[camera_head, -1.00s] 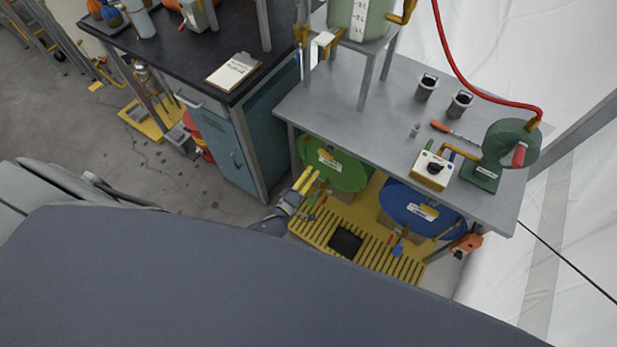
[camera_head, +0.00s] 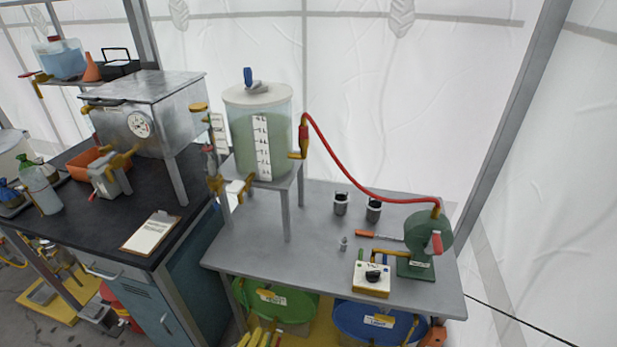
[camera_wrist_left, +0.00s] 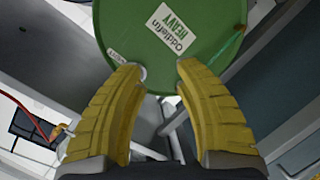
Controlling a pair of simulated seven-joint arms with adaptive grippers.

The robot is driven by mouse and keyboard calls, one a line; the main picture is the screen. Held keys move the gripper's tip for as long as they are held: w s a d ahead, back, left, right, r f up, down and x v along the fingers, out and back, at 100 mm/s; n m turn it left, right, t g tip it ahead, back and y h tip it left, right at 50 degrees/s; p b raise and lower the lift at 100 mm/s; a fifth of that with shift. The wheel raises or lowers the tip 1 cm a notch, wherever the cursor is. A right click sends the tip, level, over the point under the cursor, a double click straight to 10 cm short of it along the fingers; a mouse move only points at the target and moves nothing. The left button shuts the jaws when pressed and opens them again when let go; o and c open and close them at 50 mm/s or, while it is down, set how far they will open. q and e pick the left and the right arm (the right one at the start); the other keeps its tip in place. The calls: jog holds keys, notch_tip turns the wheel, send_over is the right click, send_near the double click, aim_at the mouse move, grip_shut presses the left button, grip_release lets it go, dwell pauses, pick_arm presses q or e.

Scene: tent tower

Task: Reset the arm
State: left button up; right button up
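My left gripper (camera_head: 258,338) shows at the bottom edge of the head view, its yellow fingers just below the green drum (camera_head: 275,302). In the left wrist view the gripper (camera_wrist_left: 160,70) is open, with a clear gap between its two yellow fingers and nothing held. The round green lid of the drum (camera_wrist_left: 165,30), with a white label, lies ahead of the fingertips. The left fingertip overlaps the lid's lower edge in that picture; I cannot tell whether it touches. My right gripper is not in view.
A grey table (camera_head: 310,262) stands above the green drum and a blue drum (camera_head: 380,322). It carries a green hand pump (camera_head: 428,238), a switch box (camera_head: 371,279) and a tank (camera_head: 250,135) on a stand. A black bench (camera_head: 95,220) is at the left.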

pick_arm(q)
jog(key=s+a+f+m+g+y, duration=0.15)
jog(key=s+f+m+g, duration=0.25)
jog(key=s+f, duration=0.6)
jog(key=s+a+f+m+g+y, duration=0.1)
jog(key=s+a+f+m+g, duration=0.3)
jog(key=s+f, duration=0.5)
jog(key=s+f+m+g, duration=0.1)
jog(key=s+f+g, duration=0.1)
jog(key=s, duration=1.1)
jog(key=s+f+m+g+y, duration=0.1)
jog(key=s+f+g, duration=0.2)
jog(key=s, duration=1.1)
notch_tip(320, 180, down, 2)
jog(key=shift+s+f+m+g, duration=0.1)
jog(key=shift+s+m+g, duration=0.2)
jog(key=shift+m, duration=0.1)
